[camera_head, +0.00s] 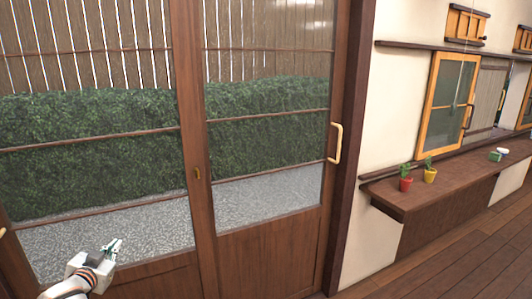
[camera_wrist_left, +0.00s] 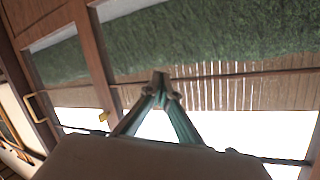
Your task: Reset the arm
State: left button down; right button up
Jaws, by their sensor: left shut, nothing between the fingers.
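My left gripper (camera_head: 113,246) is at the lower left of the head view, in front of the sliding glass door. Its green fingers also show in the left wrist view (camera_wrist_left: 161,78), where they meet at the tips with nothing between them. The gripper is shut and empty. A part of my left arm shows below it at the bottom edge. My right gripper is not in either view.
The wood-framed glass doors (camera_head: 204,225) fill the left and middle, with a handle (camera_head: 335,143) on the right panel. A wooden ledge (camera_head: 405,203) at right carries a red pot (camera_head: 405,184) and a yellow pot (camera_head: 430,175). The wooden floor (camera_head: 465,268) at lower right is clear.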

pick_arm(q)
jog(key=s+d+f+m+g+h, duration=0.1)
jog(key=s+d+f+m+h, duration=0.1)
jog(key=s+d+f, duration=0.45)
jog(key=s+d+f+m+g+h, duration=0.1)
jog(key=s+d+f+m+h, duration=0.15)
jog(key=s+f, duration=0.65)
jog(key=s+d+f+m+g+h, duration=0.1)
jog(key=s+d+f+m+g, duration=0.1)
jog(key=s+d+f, duration=0.5)
jog(key=s+d+f+m+g+h, duration=0.1)
jog(key=s+d+f+m, duration=0.15)
jog(key=s+f, duration=0.45)
jog(key=d+r+n, duration=0.1)
jog(key=d+n, duration=0.2)
jog(key=d, duration=0.3)
jog(key=d+r+n+t, duration=0.1)
jog(key=d+r+n, duration=0.1)
jog(key=d, duration=0.4)
jog(key=shift+s+d+n, duration=0.3)
jog(key=shift+s+n, duration=0.05)
jog(key=shift+n, duration=0.25)
